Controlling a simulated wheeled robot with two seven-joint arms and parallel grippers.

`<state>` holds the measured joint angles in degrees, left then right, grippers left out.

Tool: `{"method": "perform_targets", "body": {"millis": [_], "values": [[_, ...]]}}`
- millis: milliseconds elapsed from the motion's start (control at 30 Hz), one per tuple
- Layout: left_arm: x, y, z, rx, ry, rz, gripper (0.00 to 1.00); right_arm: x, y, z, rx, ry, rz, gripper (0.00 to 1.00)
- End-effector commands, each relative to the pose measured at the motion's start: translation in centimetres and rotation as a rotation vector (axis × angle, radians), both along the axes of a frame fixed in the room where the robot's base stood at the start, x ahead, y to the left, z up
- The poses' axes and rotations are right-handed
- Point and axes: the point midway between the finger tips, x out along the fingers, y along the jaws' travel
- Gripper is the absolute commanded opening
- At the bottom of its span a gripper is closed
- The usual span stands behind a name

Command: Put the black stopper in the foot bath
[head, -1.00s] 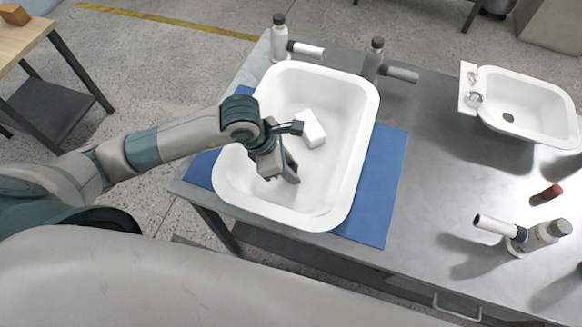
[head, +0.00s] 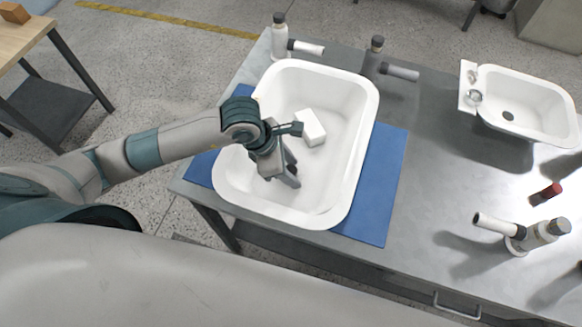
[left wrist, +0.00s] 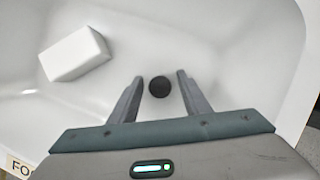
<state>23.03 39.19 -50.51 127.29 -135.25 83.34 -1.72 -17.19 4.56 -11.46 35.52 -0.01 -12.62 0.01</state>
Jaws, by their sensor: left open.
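The foot bath is the large white tub (head: 345,185) on the blue mat; part of its label (left wrist: 20,166) shows at the lower left of the left wrist view. A round black disc, which looks like the black stopper (left wrist: 159,87), lies against the tub's white inside between the fingers, with a gap on each side. In the head view the gripper hides this disc. My right gripper is not in view.
A white block (head: 311,127) lies in the tub beyond the gripper. Two bottles with side nozzles (head: 280,40) (head: 374,62) stand behind the tub. A small white basin (head: 540,100), another bottle (head: 545,236) and a red-capped item (head: 546,194) are on the right.

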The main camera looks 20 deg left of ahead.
Motion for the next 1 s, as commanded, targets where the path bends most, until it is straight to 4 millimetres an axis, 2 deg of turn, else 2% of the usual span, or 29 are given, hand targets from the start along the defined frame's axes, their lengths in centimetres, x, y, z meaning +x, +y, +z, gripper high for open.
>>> {"method": "perform_targets", "body": {"millis": [267, 700, 1000], "values": [[-0.4, 1.0, 2.5, 0.0, -0.004, -0.001, 0.43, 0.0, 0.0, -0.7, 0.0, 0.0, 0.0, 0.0], [-1.6, 3.5, 9.5, 0.0, -0.004, 0.0, 0.43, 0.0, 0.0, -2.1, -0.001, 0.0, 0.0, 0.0], [-2.0, 4.1, 11.2, -0.001, 0.0, 0.0, 0.43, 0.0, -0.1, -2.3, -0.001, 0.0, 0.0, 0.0]]}}
